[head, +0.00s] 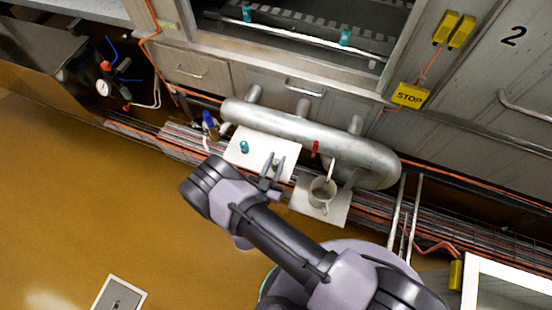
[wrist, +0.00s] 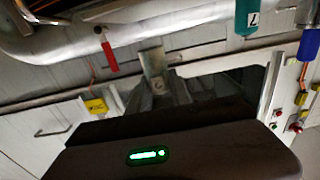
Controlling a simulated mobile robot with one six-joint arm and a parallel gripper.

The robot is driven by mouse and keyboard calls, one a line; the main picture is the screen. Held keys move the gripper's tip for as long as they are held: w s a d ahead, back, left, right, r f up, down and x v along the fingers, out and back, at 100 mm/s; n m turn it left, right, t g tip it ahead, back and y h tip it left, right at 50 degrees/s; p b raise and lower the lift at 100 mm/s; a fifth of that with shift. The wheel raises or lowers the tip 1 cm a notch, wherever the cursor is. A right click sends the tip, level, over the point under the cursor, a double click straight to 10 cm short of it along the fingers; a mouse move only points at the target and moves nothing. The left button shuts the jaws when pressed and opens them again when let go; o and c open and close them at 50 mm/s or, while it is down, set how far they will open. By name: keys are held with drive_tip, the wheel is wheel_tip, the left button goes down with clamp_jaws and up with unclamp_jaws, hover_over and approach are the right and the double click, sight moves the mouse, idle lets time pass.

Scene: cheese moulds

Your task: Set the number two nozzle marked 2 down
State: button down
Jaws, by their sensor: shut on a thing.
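My gripper (head: 272,170) is shut on a small grey nozzle (wrist: 152,62), which carries a mark that looks like a 2 in the wrist view. In the head view the gripper is over the right part of a white board (head: 262,141); I cannot tell whether the nozzle touches it. A teal nozzle (head: 244,147) stands on the same board, left of the gripper. It also shows in the wrist view (wrist: 248,16) with a mark I cannot read surely.
A grey cup (head: 322,190) stands on a second white board (head: 338,212) to the right. A thick metal pipe (head: 290,127) with a red handle (head: 316,148) runs just behind the boards. A blue item (head: 209,120) is at the left. Open brown floor (head: 130,210) lies in front.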

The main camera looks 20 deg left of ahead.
drive_tip(key=w, duration=0.3)
drive_tip(key=w+b, duration=0.1)
drive_tip(key=shift+w+a+f, duration=0.2)
drive_tip(key=shift+f, duration=0.05)
wheel_tip(320, 180, down, 4)
drive_tip(key=b, duration=0.2)
drive_tip(key=shift+r+b, duration=0.15)
drive_tip(key=shift+b, duration=0.2)
drive_tip(key=shift+r, duration=0.15)
drive_tip(key=c, duration=1.2)
unclamp_jaws()
drive_tip(key=shift+o, duration=0.2)
